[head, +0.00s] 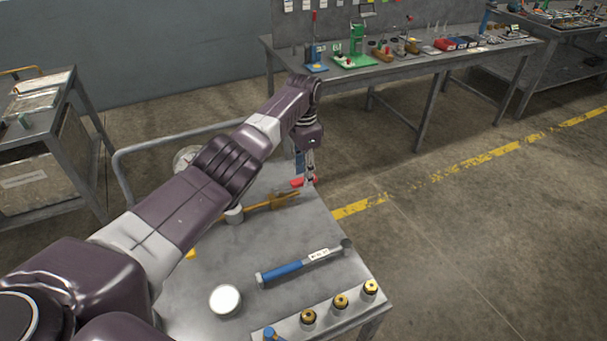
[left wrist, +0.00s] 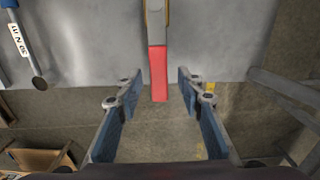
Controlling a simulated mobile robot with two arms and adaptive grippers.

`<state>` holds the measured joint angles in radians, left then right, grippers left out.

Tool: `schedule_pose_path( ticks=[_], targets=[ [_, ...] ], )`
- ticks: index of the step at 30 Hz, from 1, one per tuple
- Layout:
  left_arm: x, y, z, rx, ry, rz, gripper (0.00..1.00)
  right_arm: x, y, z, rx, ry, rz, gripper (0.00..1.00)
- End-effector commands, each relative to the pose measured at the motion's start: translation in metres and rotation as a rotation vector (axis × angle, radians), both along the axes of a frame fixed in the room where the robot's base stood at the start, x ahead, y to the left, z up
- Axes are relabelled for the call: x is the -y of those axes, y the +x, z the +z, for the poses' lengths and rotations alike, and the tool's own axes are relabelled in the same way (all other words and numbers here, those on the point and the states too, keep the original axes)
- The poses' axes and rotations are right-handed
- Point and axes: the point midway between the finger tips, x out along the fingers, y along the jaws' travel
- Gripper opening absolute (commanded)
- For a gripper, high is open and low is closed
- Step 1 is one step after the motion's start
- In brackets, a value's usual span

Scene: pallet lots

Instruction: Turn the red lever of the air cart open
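The red lever (head: 298,182) sits at the far edge of the grey metal cart top (head: 205,285). My left gripper (head: 311,180) is at the lever's tip. In the left wrist view my left gripper (left wrist: 160,92) is open, with one finger on each side of the lever and a visible gap to both. My arm hides part of the cart top. My right gripper is not in view.
A workbench (head: 400,62) with tools stands behind. A grey trolley (head: 45,150) is at left. Floor to the right is clear.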

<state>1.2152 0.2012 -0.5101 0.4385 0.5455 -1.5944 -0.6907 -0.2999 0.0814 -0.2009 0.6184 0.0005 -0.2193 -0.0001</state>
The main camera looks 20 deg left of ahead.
Motion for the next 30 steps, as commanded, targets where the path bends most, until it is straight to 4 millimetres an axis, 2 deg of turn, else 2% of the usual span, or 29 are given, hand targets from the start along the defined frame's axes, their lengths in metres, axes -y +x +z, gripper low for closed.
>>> schedule_pose_path(
  ticks=[9, 15, 21, 30],
  targets=[
    [-0.001, 0.001, 0.066, 0.006, 0.000, 0.001, 0.35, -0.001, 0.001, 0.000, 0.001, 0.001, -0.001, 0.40],
    [-0.001, 0.001, 0.099, 0.005, 0.001, 0.001, 0.35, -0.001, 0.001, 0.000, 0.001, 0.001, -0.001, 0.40],
    [-0.001, 0.001, 0.111, 0.003, 0.001, 0.001, 0.35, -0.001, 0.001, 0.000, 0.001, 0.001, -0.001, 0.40],
    [-0.001, 0.001, 0.111, 0.002, 0.001, 0.001, 0.35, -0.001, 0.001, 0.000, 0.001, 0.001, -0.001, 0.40]
  ],
)
